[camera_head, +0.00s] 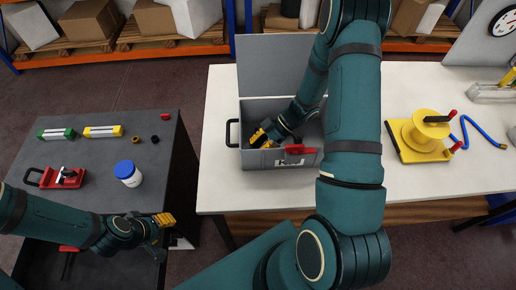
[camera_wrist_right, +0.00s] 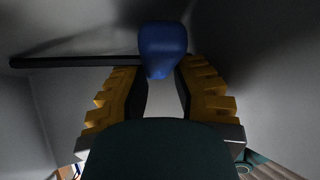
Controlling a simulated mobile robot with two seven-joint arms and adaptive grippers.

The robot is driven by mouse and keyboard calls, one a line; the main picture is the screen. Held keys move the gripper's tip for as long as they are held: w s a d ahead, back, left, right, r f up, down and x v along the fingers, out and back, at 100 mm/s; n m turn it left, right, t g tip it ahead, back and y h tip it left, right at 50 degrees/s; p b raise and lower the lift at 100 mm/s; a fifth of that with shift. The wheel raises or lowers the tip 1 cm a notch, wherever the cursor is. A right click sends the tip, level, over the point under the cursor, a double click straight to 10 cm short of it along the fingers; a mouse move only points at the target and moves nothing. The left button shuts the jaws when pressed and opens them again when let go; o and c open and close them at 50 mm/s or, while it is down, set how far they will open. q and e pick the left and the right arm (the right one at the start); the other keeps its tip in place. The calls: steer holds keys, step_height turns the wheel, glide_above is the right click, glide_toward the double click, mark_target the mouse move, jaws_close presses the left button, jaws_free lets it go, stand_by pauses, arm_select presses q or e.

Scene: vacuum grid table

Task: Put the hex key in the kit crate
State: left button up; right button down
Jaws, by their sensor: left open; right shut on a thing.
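The grey kit crate (camera_head: 255,160) stands on the white bench with its lid (camera_head: 272,65) raised at the back. My right gripper (camera_head: 263,136) is down inside the crate, near its left end. In the right wrist view it (camera_wrist_right: 161,78) is shut on the hex key, whose blue handle (camera_wrist_right: 162,48) sits between the yellow fingers. The key's black shaft (camera_wrist_right: 75,62) points left, close to a grey crate wall. The key cannot be made out in the head view. My left gripper (camera_head: 163,220) is open over the front right edge of the dark table.
The dark table (camera_head: 95,165) holds a white jar with a blue lid (camera_head: 128,173), a red clamp (camera_head: 65,178), a green-ended cylinder (camera_head: 56,134) and a yellow-ended cylinder (camera_head: 103,132). A yellow reel (camera_head: 420,135) stands right of the crate. The bench's left strip is clear.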

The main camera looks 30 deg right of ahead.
steer(key=shift+f, duration=0.15)
steer(key=c, duration=1.1)
jaws_free()
steer(key=shift+d+r, duration=0.2)
steer(key=shift+r, duration=0.15)
steer(key=p+v, duration=0.1)
steer(key=v, duration=1)
steer(key=shift+r+p, duration=0.2)
steer(key=shift+p, duration=0.1)
steer(key=shift+d, duration=0.1)
